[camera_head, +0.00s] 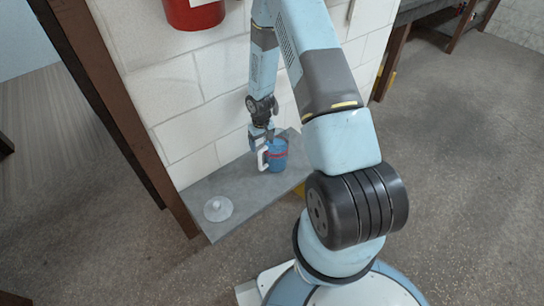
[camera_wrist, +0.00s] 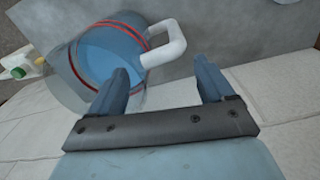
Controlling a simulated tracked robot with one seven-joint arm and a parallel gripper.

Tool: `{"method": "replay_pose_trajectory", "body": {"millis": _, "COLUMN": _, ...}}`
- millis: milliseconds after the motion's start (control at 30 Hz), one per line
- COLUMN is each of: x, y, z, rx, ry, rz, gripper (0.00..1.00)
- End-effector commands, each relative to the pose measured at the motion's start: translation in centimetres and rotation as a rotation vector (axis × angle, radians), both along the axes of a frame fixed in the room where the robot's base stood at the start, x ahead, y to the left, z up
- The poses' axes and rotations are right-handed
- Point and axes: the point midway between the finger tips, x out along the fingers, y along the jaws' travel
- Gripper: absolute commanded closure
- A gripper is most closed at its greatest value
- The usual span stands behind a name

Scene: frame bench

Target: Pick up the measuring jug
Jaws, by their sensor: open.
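The measuring jug (camera_head: 278,156) stands on a grey shelf by the white block wall. It is clear blue with red markings and a white handle on its left side in the head view. In the wrist view the jug (camera_wrist: 98,58) lies at the upper left, with its white handle (camera_wrist: 170,47) reaching toward the space between my fingers. My gripper (camera_wrist: 163,70) is open and empty, its two fingertips on either side of and just short of the handle. In the head view my gripper (camera_head: 262,140) is right at the jug's handle side; contact cannot be told.
The grey shelf (camera_head: 243,187) also holds a round whitish lid (camera_head: 217,209) at its near left end. A red container (camera_head: 193,14) is on the wall above. A dark brown post (camera_head: 130,125) stands left of the shelf. A small white and green item (camera_wrist: 18,68) shows in the wrist view.

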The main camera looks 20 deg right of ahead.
Motion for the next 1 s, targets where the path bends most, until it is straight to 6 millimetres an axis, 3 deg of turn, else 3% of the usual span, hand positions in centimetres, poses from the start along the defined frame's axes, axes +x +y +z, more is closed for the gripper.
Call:
{"method": "replay_pose_trajectory", "body": {"millis": 500, "x": -0.4, "y": 0.1, "z": -5.3, "rx": 0.000, "ry": 0.001, "rz": 0.004, "gripper": 0.19}}
{"method": "replay_pose_trajectory", "body": {"millis": 867, "x": -0.4, "y": 0.2, "z": -5.8, "rx": 0.000, "ry": 0.000, "rz": 0.005, "gripper": 0.19}}
{"method": "replay_pose_trajectory", "body": {"millis": 1000, "x": -0.4, "y": 0.2, "z": -5.8, "rx": 0.000, "ry": 0.000, "rz": 0.005, "gripper": 0.32}}
